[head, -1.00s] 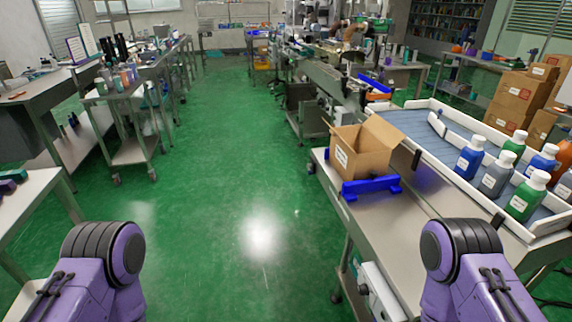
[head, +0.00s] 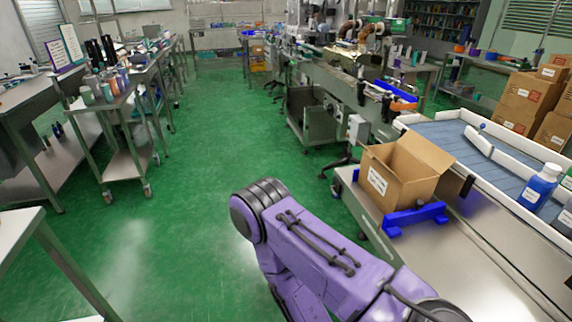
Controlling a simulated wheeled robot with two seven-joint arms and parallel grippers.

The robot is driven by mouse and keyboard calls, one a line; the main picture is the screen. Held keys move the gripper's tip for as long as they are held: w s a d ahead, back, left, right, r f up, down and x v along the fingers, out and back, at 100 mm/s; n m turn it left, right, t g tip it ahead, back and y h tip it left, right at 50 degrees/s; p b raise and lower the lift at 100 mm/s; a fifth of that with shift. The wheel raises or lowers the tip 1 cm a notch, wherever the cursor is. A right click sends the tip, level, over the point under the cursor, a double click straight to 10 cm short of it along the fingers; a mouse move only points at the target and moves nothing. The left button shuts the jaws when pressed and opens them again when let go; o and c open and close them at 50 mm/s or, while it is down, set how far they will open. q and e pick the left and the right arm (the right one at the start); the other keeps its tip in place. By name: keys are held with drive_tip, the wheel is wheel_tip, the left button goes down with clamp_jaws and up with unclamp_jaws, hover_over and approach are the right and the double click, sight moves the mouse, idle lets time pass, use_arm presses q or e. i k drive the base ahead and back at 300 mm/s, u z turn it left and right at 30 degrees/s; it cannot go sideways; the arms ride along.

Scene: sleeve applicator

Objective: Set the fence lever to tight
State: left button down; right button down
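I cannot pick out a fence lever with certainty. A white guide rail (head: 478,143) lies slanted across the blue conveyor belt (head: 500,172) at the right, with a small blue knob (head: 483,126) near its far end. A small black piece (head: 466,186) stands at the belt's near-side edge, beside the box; what it is cannot be told. My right arm's purple links reach in from the lower right, but its gripper is out of view. My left arm and gripper are out of view.
An open cardboard box (head: 392,187) stands on the steel table behind a blue bracket (head: 415,217). A blue bottle (head: 538,187) stands on the belt at the right edge. Stacked cartons (head: 522,102) are behind. Green floor (head: 210,130) is clear at the centre left.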

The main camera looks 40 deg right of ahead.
sight(335, 195)
drive_tip(key=u, duration=0.05)
drive_tip(key=i, duration=1)
drive_tip(key=z, duration=1)
drive_tip(key=i, duration=0.65)
drive_tip(key=z, duration=0.8)
